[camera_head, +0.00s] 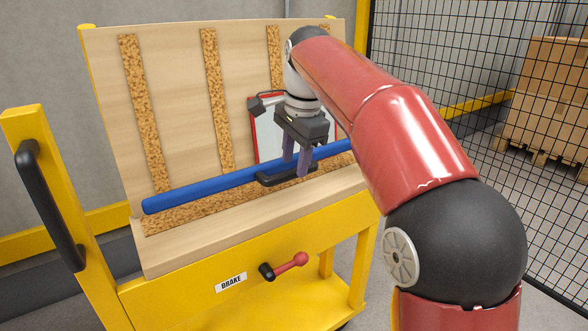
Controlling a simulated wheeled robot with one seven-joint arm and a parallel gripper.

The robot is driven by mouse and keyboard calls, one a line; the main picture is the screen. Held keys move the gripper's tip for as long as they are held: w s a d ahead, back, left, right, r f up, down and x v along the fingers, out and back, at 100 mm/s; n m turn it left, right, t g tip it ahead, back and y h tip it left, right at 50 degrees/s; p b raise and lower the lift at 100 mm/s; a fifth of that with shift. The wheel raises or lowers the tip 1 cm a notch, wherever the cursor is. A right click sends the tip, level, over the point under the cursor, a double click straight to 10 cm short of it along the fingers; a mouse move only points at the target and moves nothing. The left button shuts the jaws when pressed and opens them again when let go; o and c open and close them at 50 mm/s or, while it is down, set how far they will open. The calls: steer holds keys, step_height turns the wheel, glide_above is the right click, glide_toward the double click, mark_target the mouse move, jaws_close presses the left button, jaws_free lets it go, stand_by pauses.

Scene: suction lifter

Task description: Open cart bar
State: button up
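The cart bar is a long blue bar (205,192) lying across the front of the yellow cart's wooden deck (165,255). A black handle (268,181) sits at the bar near its middle. My gripper (295,164) points down over the bar beside this handle. Its two purple-grey fingers are apart, one in front of the bar and handle area, one further back. I see nothing clearly held between them. Whether the fingers touch the bar or handle cannot be told. The right end of the bar is hidden behind my arm.
A brake lever with a red knob (300,259) sticks out of the cart's front by the BRAKE label (231,282). A black push handle (48,205) is on the left yellow post. A wooden backboard (185,100) with cork strips stands behind. A mesh fence (480,120) is at right.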

steer(key=shift+w+a+f, duration=0.1)
steer(key=shift+w+f, duration=0.05)
steer(key=shift+f, duration=0.85)
steer(key=shift+c, duration=0.5)
jaws_close()
